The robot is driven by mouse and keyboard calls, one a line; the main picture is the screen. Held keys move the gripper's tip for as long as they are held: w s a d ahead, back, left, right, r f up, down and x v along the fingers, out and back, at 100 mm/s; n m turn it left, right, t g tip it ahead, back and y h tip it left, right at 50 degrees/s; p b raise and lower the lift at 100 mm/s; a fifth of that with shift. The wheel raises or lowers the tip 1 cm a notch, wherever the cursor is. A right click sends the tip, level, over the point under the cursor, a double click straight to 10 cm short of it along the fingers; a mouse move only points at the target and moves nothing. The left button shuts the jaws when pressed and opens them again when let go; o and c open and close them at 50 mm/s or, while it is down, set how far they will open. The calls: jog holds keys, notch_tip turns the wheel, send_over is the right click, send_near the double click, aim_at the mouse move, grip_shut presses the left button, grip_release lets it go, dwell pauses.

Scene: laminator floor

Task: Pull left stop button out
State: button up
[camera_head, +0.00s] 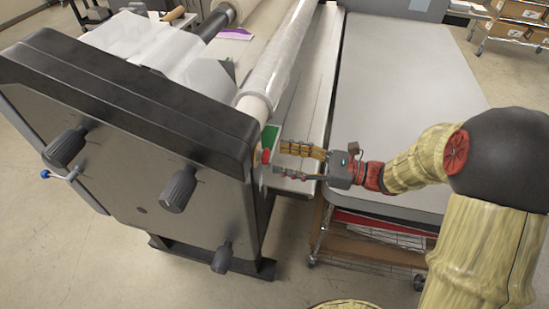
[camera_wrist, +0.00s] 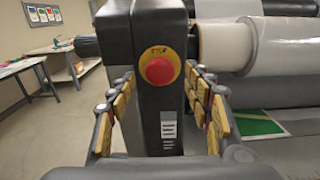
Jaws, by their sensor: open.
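The red stop button (camera_wrist: 160,71) sits on a yellow disc on the dark end post of the laminator (camera_wrist: 148,25). In the head view the red button (camera_head: 265,156) shows at the machine's near right edge. My gripper (camera_head: 287,161) is open, with its fingertips just right of the button and apart from it. In the wrist view the two fingers of my gripper (camera_wrist: 162,100) stand left and right of the button, with the button between them higher up in the picture. I cannot tell whether the button is pressed in.
A grey-topped table (camera_head: 410,110) stands right of the laminator, beneath my arm. Black knobs (camera_head: 179,188) and a blue-tipped lever (camera_head: 72,175) stick out of the machine's side panel. A wrapped film roll (camera_wrist: 230,45) lies right of the post. Shelves with boxes (camera_head: 515,15) stand at the back right.

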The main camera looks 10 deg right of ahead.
aim_at(263, 156)
jog(key=x, duration=0.3)
jog(key=shift+w+a, duration=0.1)
jog(key=shift+a, duration=0.1)
jog(key=shift+c, duration=0.4)
grip_shut()
dwell(0.4)
